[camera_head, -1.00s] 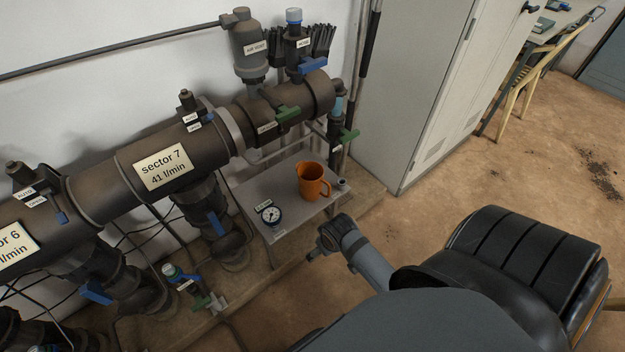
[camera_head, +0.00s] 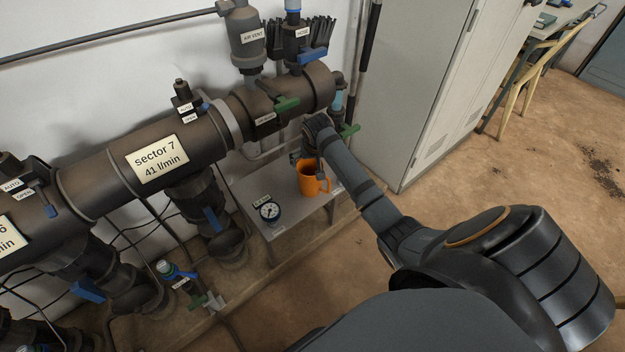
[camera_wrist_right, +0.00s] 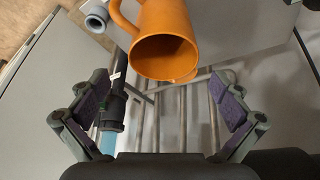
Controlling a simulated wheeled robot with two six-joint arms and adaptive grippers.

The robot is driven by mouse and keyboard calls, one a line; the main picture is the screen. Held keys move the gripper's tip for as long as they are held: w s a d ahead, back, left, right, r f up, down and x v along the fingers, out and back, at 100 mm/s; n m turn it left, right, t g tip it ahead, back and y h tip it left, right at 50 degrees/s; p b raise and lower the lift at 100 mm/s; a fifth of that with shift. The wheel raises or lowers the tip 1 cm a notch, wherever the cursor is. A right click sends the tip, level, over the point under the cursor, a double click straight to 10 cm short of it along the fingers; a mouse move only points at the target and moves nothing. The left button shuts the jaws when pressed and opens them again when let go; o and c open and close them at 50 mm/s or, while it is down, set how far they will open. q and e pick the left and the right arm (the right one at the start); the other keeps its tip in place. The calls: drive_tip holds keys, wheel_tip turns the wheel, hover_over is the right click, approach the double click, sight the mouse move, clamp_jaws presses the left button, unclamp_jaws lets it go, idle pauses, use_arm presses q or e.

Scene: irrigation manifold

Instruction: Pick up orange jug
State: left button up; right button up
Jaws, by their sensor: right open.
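The orange jug (camera_head: 311,182) stands upright on a small grey shelf (camera_head: 282,208) below the large brown pipe. Its handle points to the right in the head view. My right gripper (camera_head: 309,158) is just above and behind the jug, in front of the pipe's end, and covers part of the jug's rim. In the right wrist view the jug (camera_wrist_right: 165,42) is at the top centre with its open mouth toward the camera. The right gripper (camera_wrist_right: 163,100) is open, its fingers apart on either side, with nothing between the pads. My left gripper is not in view.
A round gauge (camera_head: 269,211) sits on the shelf left of the jug. The brown pipe (camera_head: 197,150) with valves runs behind. A grey cabinet (camera_head: 425,95) stands right. The floor at right is open.

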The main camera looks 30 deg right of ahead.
drive_tip(key=b, duration=0.1)
approach(310, 172)
drive_tip(key=f, duration=0.2)
drive_tip(key=f+b, duration=0.1)
drive_tip(key=w+f, duration=0.1)
drive_tip(key=f, duration=0.1)
drive_tip(key=shift+a+f+b, duration=0.1)
drive_tip(key=shift+f+b, duration=0.2)
drive_tip(key=shift+b, duration=0.1)
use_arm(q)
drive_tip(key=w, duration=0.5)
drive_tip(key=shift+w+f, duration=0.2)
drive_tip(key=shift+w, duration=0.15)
use_arm(e)
drive_tip(key=shift+s+r, duration=0.1)
drive_tip(key=c, duration=1.1)
